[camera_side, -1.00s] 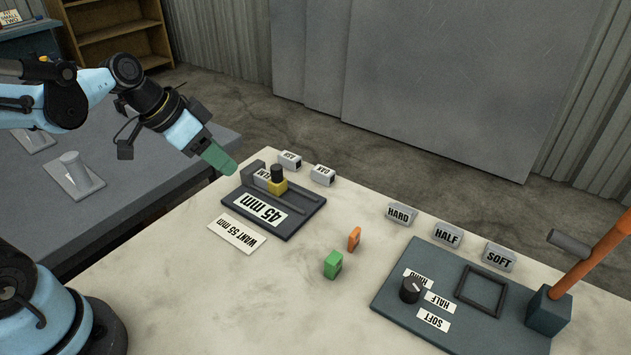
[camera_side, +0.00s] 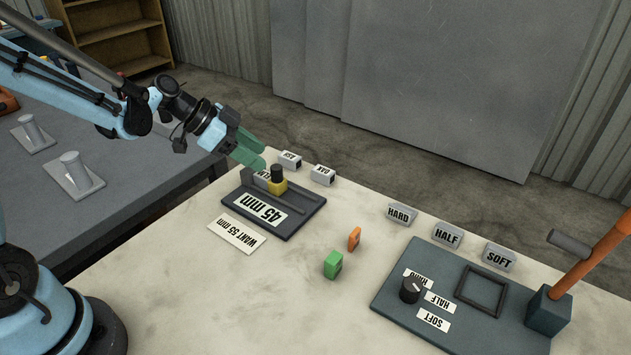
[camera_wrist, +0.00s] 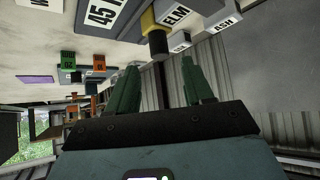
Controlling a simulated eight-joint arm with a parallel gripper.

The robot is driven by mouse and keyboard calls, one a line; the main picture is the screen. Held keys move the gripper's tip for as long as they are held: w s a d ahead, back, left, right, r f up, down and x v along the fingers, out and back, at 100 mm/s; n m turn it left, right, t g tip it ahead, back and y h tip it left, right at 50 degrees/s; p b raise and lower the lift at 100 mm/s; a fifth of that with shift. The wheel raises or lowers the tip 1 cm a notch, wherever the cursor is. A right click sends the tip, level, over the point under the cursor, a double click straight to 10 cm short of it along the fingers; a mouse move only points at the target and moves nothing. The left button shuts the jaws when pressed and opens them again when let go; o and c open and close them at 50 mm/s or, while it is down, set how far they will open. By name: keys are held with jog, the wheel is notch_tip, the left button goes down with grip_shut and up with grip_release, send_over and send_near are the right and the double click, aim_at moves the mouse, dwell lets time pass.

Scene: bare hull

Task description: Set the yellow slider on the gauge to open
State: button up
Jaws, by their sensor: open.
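The gauge (camera_side: 292,220) is a dark tray on the pale table, with a "45 mm" label on it. Its yellow slider (camera_side: 278,187) with a black knob sits near the far left end of the rail. My gripper (camera_side: 256,155) is open and empty, its green fingers just up and left of the slider and apart from it. In the wrist view, the slider (camera_wrist: 149,22) shows beyond the gap between my fingers (camera_wrist: 160,80), with its black knob pointing toward me. A plate marked "ELM" is beside the slider.
A "WANT 55 mm" card (camera_side: 237,233) lies before the gauge. Small signs (camera_side: 290,160) stand behind it. A green block (camera_side: 333,264) and an orange block (camera_side: 354,239) stand to the right. A dial panel (camera_side: 390,301) with an orange lever (camera_side: 590,255) is farther right.

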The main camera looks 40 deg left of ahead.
aim_at(275, 167)
jog(key=shift+x, duration=3.2)
grip_shut()
